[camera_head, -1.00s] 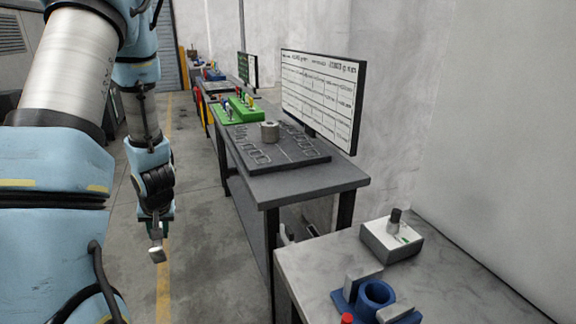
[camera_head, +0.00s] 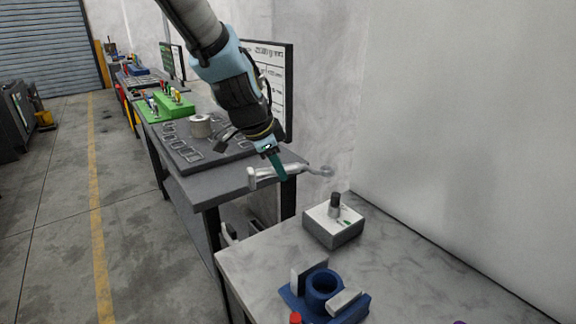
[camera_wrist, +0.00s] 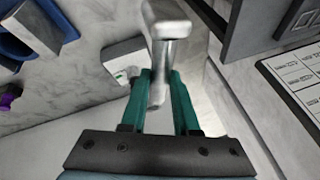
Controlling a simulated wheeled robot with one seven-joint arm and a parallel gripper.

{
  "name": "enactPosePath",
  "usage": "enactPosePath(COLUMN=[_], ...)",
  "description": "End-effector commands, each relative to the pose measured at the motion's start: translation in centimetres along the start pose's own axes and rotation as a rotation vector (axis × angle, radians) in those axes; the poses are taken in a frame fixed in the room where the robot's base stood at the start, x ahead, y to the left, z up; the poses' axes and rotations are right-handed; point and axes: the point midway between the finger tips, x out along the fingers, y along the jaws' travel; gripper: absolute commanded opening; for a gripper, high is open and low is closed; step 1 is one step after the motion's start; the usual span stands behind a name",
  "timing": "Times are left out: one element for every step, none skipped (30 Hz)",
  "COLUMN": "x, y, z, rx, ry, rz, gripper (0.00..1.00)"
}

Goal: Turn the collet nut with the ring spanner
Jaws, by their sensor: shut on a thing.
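My gripper (camera_head: 277,170) has green fingers shut on the ring spanner (camera_head: 292,173), a grey metal bar. It is held in the air between the two benches, its ring end (camera_head: 327,171) pointing right and its blocky end left. In the wrist view the spanner (camera_wrist: 160,65) runs between the green fingers (camera_wrist: 158,88). A small dark upright cylinder (camera_head: 335,203), which looks like the collet nut, stands on a grey-white box (camera_head: 333,230) on the near bench. The spanner ring is above and behind it, apart from it. The nut is hidden in the wrist view.
The near bench (camera_head: 250,262) also holds a blue holder (camera_head: 322,284) with a round opening and grey blocks, and a red-topped item (camera_head: 295,318). A wall stands close on the right.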

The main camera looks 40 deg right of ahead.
Motion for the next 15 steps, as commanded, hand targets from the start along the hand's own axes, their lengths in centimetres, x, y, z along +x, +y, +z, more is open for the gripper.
enactPosePath(x=[-0.3,-0.4,-0.5,-0.5,-0.6,-0.6,-0.6,-0.6,-0.6,-0.6,-0.6,-0.6,-0.6,-0.6,-0.6], y=[0.4,0.7,0.9,1.1,1.1,1.2,1.2,1.2,1.2,1.2,1.2,1.2,1.2,1.2,1.2], z=[-0.9,-1.3,-1.8,-2.0,-2.1,-2.2,-2.3,-2.3,-2.3,-2.2,-2.2,-2.2,-2.2,-2.2,-2.2], rx=[0.033,0.048,0.065,0.075,0.081,0.085,0.087,0.087,0.086,0.086,0.085,0.085,0.085,0.084,0.084], ry=[0.012,0.017,0.021,0.024,0.026,0.027,0.028,0.028,0.028,0.028,0.027,0.027,0.027,0.027,0.027], rz=[0.010,0.015,0.022,0.026,0.028,0.030,0.030,0.031,0.030,0.030,0.030,0.030,0.030,0.030,0.030], gripper=[0.00,0.00,0.00,0.00,0.00,0.00,0.00,0.00,0.00,0.00,0.00,0.00,0.00,0.00,0.00])
